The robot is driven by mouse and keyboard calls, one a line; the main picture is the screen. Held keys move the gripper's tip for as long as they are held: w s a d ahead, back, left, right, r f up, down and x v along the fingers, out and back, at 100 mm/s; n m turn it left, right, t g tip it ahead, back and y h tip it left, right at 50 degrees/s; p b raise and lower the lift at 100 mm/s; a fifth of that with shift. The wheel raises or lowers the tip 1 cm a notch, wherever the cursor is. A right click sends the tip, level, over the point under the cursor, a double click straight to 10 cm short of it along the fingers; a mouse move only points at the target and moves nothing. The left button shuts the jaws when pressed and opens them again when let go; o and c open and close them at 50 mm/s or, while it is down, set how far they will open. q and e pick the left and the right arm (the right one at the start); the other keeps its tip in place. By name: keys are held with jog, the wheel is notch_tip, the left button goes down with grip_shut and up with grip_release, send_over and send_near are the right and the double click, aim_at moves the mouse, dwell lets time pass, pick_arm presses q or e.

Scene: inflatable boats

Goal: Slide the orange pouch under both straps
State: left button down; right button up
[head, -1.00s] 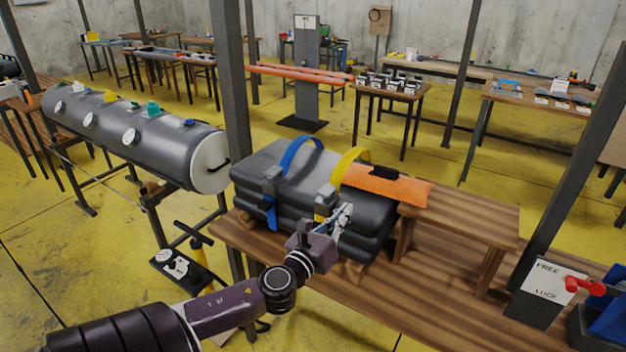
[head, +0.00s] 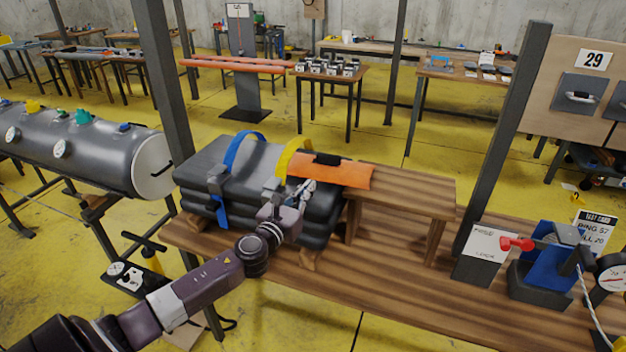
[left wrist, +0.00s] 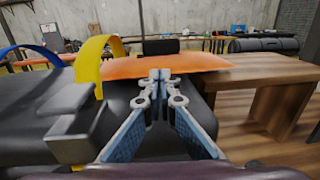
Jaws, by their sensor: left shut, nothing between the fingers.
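The orange pouch (head: 345,175), with a black patch, lies flat from the stacked dark grey folded boat (head: 200,172) onto the low wooden bench. Its left end is at the yellow strap (head: 284,160); I cannot tell how far it reaches under it. The blue strap (head: 230,158) arches over the boat further left, with no pouch visible under it. My left gripper (head: 309,186) is shut and empty at the pouch's near edge, right of the yellow strap. In the left wrist view its fingertips (left wrist: 160,75) overlap the pouch (left wrist: 205,65); contact is unclear. My right gripper is out of view.
The low bench (head: 415,188) stands on the wooden table (head: 380,285) to the right of the boat. A box with a red lever (head: 486,255) and a blue clamp-like device (head: 548,270) stand at the right end. A dark post (head: 505,130) rises behind them.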

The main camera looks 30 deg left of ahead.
aim_at(318, 177)
pick_arm(q)
jog(key=shift+w+a, duration=0.2)
jog(key=shift+w, duration=1.45)
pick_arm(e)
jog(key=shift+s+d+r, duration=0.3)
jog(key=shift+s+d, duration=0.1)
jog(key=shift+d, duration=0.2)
pick_arm(q)
jog(key=shift+w, duration=0.1)
